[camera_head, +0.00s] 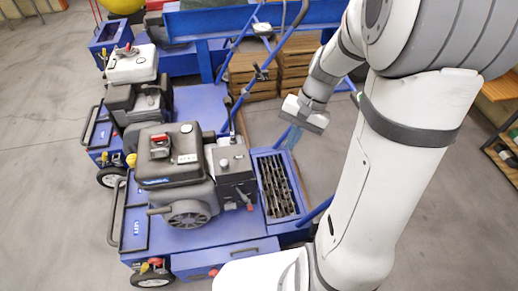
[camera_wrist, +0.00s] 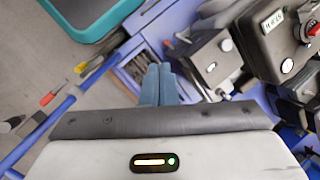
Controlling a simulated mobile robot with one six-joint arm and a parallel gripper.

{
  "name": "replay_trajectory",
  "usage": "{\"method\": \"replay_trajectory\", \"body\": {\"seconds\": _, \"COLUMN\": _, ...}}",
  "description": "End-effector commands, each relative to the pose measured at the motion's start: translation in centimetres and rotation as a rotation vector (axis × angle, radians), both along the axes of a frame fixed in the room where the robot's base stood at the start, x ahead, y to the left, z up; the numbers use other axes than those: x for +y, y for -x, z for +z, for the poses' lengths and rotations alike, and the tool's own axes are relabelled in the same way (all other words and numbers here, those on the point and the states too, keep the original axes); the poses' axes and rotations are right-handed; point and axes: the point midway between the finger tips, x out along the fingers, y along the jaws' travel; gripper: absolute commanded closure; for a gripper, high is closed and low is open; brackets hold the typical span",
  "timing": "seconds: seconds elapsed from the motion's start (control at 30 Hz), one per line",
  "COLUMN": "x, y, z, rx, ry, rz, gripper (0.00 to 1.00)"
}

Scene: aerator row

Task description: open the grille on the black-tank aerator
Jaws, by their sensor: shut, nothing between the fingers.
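The black-tank aerator (camera_head: 168,160) stands nearest in the head view, on a blue frame; its black tank (camera_wrist: 272,42) also shows in the wrist view's upper right. A grille (camera_head: 277,186) of dark slats lies in the blue deck to the right of the engine. It looks closed, though its hinge and catch cannot be made out. In the wrist view a slatted part (camera_wrist: 136,73), probably the grille, is partly hidden behind the fingers. My gripper (camera_head: 291,139) is shut and empty, with blue fingers (camera_wrist: 158,84) together. It points down above the grille's far right end, apart from it.
A white-tank aerator (camera_head: 131,65) stands behind on the left. Blue handlebar tubes (camera_head: 248,88) rise just left of my gripper. Wooden crates (camera_head: 252,78) stand behind. A teal-rimmed object (camera_wrist: 122,12) fills the wrist view's upper left. Open grey floor (camera_head: 45,130) lies at left.

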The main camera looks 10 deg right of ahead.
Motion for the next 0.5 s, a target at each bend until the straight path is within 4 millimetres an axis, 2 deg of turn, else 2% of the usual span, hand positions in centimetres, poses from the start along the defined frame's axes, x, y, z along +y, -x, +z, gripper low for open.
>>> {"method": "replay_trajectory", "body": {"seconds": 0.03, "x": -0.5, "y": -0.9, "z": -3.9, "rx": 0.044, "ry": -0.033, "rz": -0.052, "gripper": 1.0}}
{"method": "replay_trajectory", "body": {"seconds": 0.27, "x": -2.2, "y": -4.3, "z": -15.1, "rx": 0.214, "ry": -0.191, "rz": -0.29, "gripper": 1.0}}
{"method": "replay_trajectory", "body": {"seconds": 0.5, "x": -4.5, "y": -6.8, "z": -28.0, "rx": 0.379, "ry": -0.358, "rz": -0.545, "gripper": 1.0}}
